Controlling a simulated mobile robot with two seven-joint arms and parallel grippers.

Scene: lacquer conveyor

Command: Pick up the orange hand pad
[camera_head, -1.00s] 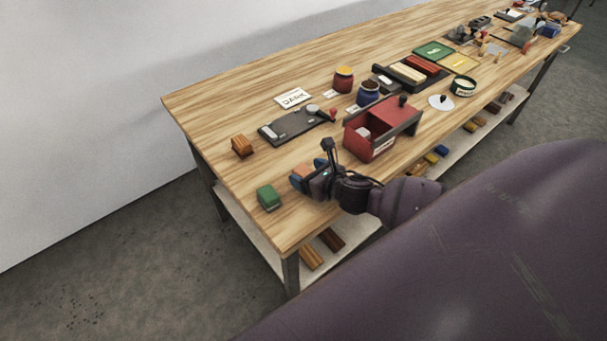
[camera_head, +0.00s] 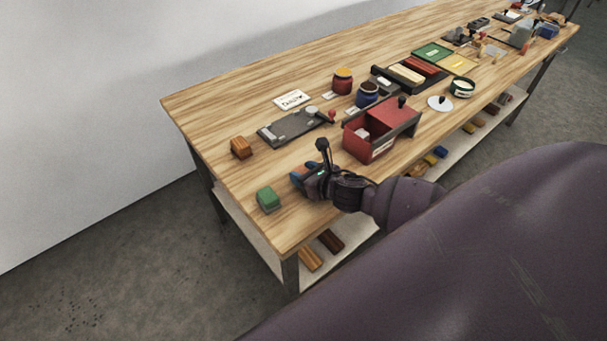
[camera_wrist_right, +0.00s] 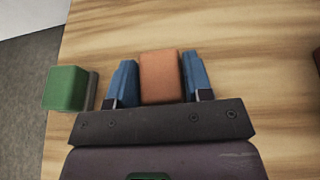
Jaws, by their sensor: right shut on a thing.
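The orange hand pad (camera_wrist_right: 160,77) is a small block with rounded edges. In the right wrist view it sits between the two blue fingers of my right gripper (camera_wrist_right: 160,80), which is shut on it. In the head view my right gripper (camera_head: 304,173) is low at the near left part of the table and mostly hides the pad. I cannot tell whether the pad still touches the table. My left gripper is not in view.
A green pad (camera_head: 268,198) lies just left of my right gripper. A brown block (camera_head: 241,147) lies farther back. A red box (camera_head: 370,140) stands to the right, beside a dark plate (camera_head: 290,129).

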